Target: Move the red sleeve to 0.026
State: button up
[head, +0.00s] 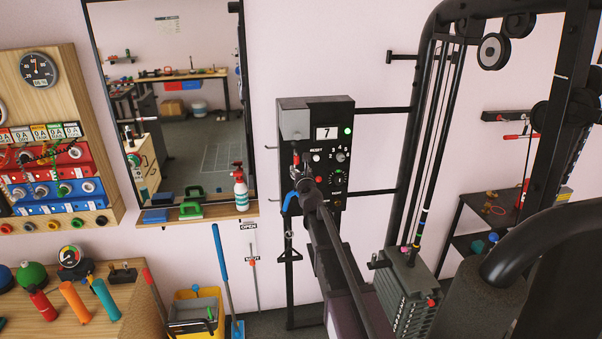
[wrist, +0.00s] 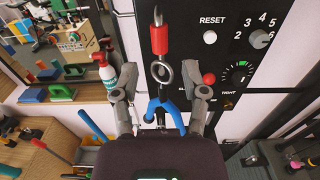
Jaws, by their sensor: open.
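In the wrist view a red sleeve (wrist: 159,40) sits on a thin upright metal piece, with a metal ring (wrist: 161,74) just below it. A blue forked piece (wrist: 163,107) lies below the ring. My gripper (wrist: 159,97) is open, one finger left and one right of the ring and blue piece, apart from the sleeve, which is above the fingertips. In the head view my gripper (head: 298,180) is in front of the black control panel (head: 346,113). The sleeve is small and hard to separate from the gripper there. No position scale is readable.
The panel carries a RESET label, a numbered knob (wrist: 261,39) and a red ball knob (wrist: 209,78) near my right finger. A shelf (head: 205,211) holds a spray bottle (head: 240,187). A weight stack (head: 405,290) and its black frame stand to the right.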

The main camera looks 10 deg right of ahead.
aim_at(296, 163)
jog(key=shift+w, duration=3.6)
jog(key=shift+c, duration=0.2)
grip_shut()
jog(key=shift+f+b, duration=1.2)
jog(key=shift+o, duration=0.8)
grip_release()
jog(key=shift+s, duration=0.1)
